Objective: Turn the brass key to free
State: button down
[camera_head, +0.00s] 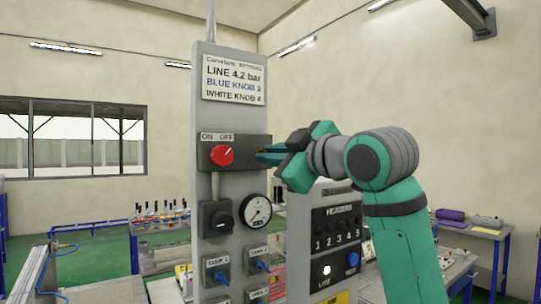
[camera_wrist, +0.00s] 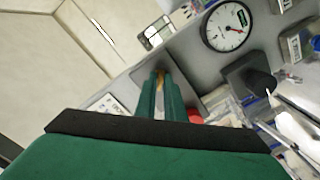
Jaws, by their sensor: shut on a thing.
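My gripper (camera_head: 262,153) is at the right side of the dark box with the red knob (camera_head: 221,155), reaching in from the right. In the wrist view its two green fingers (camera_wrist: 160,76) are nearly closed, with a small brass piece, the brass key (camera_wrist: 160,82), between their tips. My gripper is shut on the key. The fingers hide most of it, and I cannot tell which way it is turned. In the wrist view the red knob (camera_wrist: 196,116) shows just beside the fingers.
A grey column (camera_head: 205,105) carries a sign (camera_head: 234,78), a pressure gauge (camera_head: 257,211), a black knob (camera_head: 217,220) and blue valves (camera_head: 262,266) below. A dark heater panel (camera_head: 337,225) stands to the right, below my arm. Open air lies above the gripper.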

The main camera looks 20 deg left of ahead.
jog(key=c, duration=2)
grip_release()
jog(key=v, duration=1)
jog(key=shift+s+d, duration=0.3)
jog(key=shift+w, duration=0.1)
